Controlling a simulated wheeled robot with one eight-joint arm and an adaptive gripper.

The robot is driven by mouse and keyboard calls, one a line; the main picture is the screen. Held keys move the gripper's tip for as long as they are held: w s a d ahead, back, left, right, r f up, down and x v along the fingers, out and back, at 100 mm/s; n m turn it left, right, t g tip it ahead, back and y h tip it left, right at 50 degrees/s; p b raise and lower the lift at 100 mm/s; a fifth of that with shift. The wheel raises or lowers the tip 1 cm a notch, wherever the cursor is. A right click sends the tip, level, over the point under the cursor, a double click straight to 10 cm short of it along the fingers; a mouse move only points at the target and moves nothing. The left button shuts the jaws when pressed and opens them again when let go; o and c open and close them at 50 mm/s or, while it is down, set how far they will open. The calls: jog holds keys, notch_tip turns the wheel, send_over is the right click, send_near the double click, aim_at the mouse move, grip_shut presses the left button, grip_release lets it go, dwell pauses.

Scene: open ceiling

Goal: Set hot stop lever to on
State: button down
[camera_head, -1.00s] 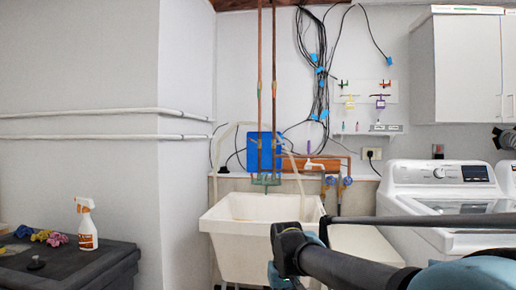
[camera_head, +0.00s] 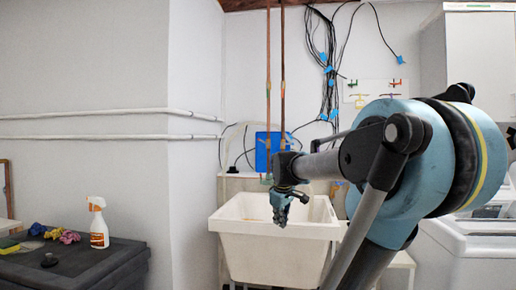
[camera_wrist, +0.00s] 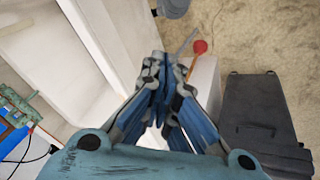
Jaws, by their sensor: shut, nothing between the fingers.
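Copper pipes (camera_head: 282,80) run down the wall to a blue panel (camera_head: 270,150) behind the white sink. A small green fitting (camera_head: 267,180) shows at the panel's lower edge, partly hidden by my arm. In the wrist view, green valve parts (camera_wrist: 18,103) lie at the left edge, in front of the blue panel (camera_wrist: 14,141). I cannot make out which part is the hot stop lever or how it is set. My gripper (camera_head: 281,218) is shut and empty, pointing down over the sink. It also shows in the wrist view (camera_wrist: 165,75), apart from the green parts.
The white sink (camera_head: 250,250) stands below my gripper. A washing machine (camera_head: 470,260) is at right, partly behind my arm. A dark bench (camera_head: 95,262) with a spray bottle (camera_head: 98,225) is at left. A red round thing (camera_wrist: 200,46) shows beyond my fingers.

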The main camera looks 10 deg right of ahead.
jog(key=w+r+n+t, duration=0.1)
jog(key=w+r+n, duration=0.4)
jog(key=w, duration=0.5)
jog(key=w+r+n+t, duration=0.2)
jog(key=w+r, duration=0.5)
jog(key=w, duration=0.3)
jog(key=w+r+n+t, duration=0.1)
jog(key=w+r+n, duration=0.3)
jog(key=w+r, duration=0.45)
jog(key=w+a+r+n+t, duration=0.1)
jog(key=w+r+n, duration=0.15)
jog(key=w, duration=0.65)
jog(key=w+a+r+n+t, duration=0.15)
jog(key=w+n, duration=0.25)
jog(key=w, duration=0.5)
jog(key=w+a+r+n+t, duration=0.1)
jog(key=w+r+n, duration=0.25)
jog(key=w, duration=0.55)
jog(key=x, duration=1)
jog(key=shift+w+d+r, duration=0.1)
jog(key=shift+d+r, duration=0.45)
jog(key=shift+r, duration=0.2)
jog(key=shift+w+d+r, duration=0.1)
jog(key=shift+d+r, duration=0.5)
jog(key=shift+r, duration=0.2)
jog(key=shift+a, duration=0.2)
jog(key=shift+d+r, duration=0.1)
